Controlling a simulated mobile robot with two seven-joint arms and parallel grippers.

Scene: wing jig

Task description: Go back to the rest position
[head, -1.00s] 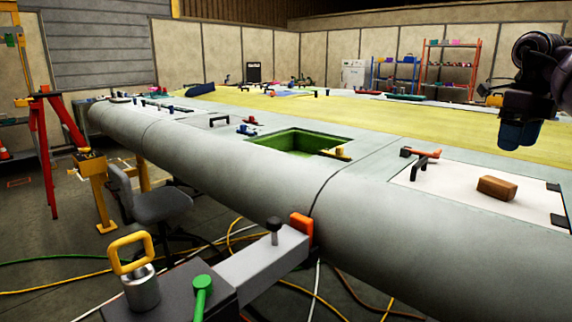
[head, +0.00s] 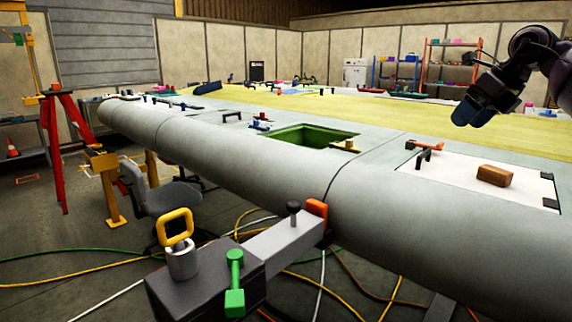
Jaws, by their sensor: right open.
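My right gripper (head: 472,113) shows at the upper right of the head view, above the wing's yellow surface. It is open and its fingers point down and to the left. Nothing shows between its fingers. It is apart from the brown block (head: 494,175), which lies on the white panel (head: 470,187) of the wing below it. My left gripper is not in view.
The long grey wing (head: 240,160) crosses the view, with a green-lined opening (head: 315,137) in its top. A dark clamp stand (head: 200,285) is at the front. A red tripod (head: 58,150) and a grey chair (head: 165,195) stand left. Cables lie on the floor.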

